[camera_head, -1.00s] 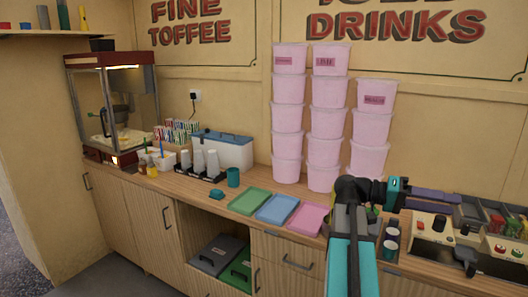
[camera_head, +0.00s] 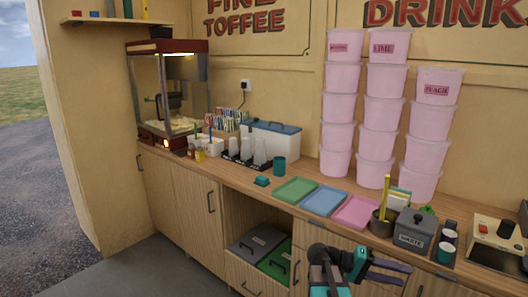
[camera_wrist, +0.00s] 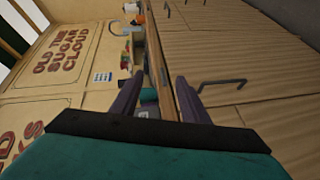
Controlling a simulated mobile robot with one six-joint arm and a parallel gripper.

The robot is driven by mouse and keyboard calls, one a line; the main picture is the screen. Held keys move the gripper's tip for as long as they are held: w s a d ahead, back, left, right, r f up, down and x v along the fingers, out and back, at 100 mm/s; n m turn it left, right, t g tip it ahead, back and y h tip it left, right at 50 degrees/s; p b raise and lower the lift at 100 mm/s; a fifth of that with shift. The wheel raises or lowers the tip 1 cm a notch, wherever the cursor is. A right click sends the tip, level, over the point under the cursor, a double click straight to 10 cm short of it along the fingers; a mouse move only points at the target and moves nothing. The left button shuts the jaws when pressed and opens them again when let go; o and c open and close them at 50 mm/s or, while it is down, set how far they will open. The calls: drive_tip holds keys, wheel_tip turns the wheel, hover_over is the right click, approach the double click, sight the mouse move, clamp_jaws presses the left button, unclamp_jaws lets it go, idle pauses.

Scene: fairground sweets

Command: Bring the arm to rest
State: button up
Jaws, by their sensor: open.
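My gripper (camera_head: 405,275) is at the lower right of the head view, in front of the wooden cabinet doors and below the counter's front edge. Its two dark purple fingers point right, stand apart and hold nothing. In the wrist view my gripper (camera_wrist: 155,85) shows the same two fingers spread, with the counter edge and cabinet fronts seen sideways beyond them. No object is between the fingers. Part of my arm is cut off by the bottom of the head view.
An open shelf holds grey (camera_head: 257,244) and green (camera_head: 277,262) lidded boxes. Floor is clear at left.

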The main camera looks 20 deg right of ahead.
drive_tip(key=s+a+f+n+t+y+b, duration=0.1)
drive_tip(key=a+f+n+b, duration=0.1)
drive_tip(key=a+f, duration=0.65)
drive_tip(key=a+f+n+t+y+b, duration=0.1)
drive_tip(key=a+f+n+y, duration=0.2)
drive_tip(key=f, duration=1.1)
drive_tip(key=s+a+f+n+t+b, duration=0.1)
drive_tip(key=a+f+n+b, duration=0.1)
drive_tip(key=a+f, duration=0.7)
drive_tip(key=s+a+f+y+b, duration=0.1)
drive_tip(key=s+a+f+y, duration=0.3)
drive_tip(key=a+f, duration=0.7)
drive_tip(key=s+a+f+n+y+b, duration=0.1)
drive_tip(key=s+a+f+y, duration=0.4)
drive_tip(key=a+f, duration=0.7)
drive_tip(key=s, duration=0.2)
drive_tip(key=shift+s+f+n+y, duration=0.3)
drive_tip(key=shift+s, duration=0.1)
